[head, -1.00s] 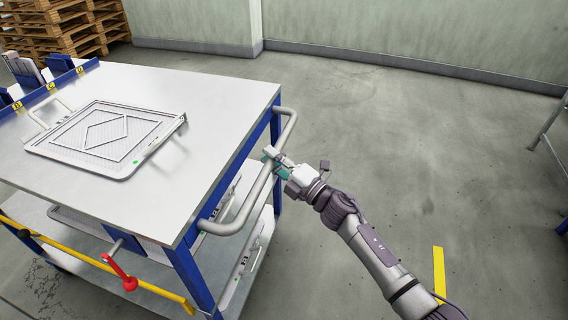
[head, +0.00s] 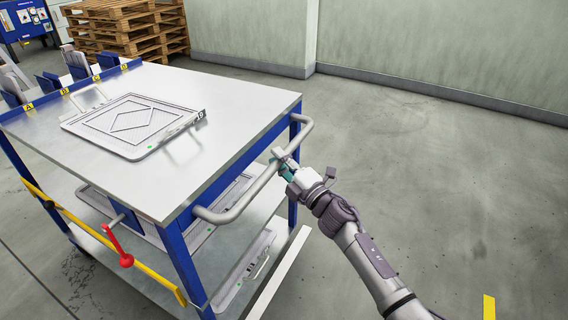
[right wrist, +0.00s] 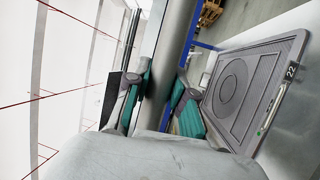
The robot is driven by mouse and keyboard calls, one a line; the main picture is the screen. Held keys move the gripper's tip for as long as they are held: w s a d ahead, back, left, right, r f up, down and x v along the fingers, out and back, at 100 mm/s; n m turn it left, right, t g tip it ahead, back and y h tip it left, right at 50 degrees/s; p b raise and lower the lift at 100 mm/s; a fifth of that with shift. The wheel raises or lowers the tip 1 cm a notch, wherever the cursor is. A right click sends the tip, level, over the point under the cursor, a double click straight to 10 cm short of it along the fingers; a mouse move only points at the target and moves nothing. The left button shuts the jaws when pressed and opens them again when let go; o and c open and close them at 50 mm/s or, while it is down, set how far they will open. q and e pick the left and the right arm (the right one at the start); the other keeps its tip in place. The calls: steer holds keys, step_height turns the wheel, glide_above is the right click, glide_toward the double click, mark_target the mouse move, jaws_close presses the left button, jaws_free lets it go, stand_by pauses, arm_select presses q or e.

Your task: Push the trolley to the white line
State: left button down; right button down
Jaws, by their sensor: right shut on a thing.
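The trolley (head: 215,100) has a pale flat top, blue legs and a lower shelf, and stands at the left of the head view. Its grey tube handle (head: 238,207) runs along its right end. My right gripper (head: 283,163) is shut on the handle; in the right wrist view the teal fingers sit on both sides of the tube (right wrist: 168,55). My left gripper is not in view.
A mesh-patterned tray (head: 130,125) lies on the trolley top. A yellow bar with a red-knobbed lever (head: 126,260) is on the near side. Pallets (head: 125,28) stand at the back left. A yellow floor mark (head: 489,307) is at lower right. Floor (head: 450,170) to the right is clear.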

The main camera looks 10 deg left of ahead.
steer(key=shift+a, duration=0.1)
stand_by(0.3)
steer(key=c, duration=1.2)
jaws_free()
steer(key=shift+a, duration=0.1)
steer(key=shift+o, duration=1.2)
steer(key=shift+a+f, duration=0.1)
steer(key=shift+d, duration=0.2)
steer(key=v, duration=1.1)
steer(key=shift+s+d, duration=0.2)
steer(key=shift+s, duration=0.15)
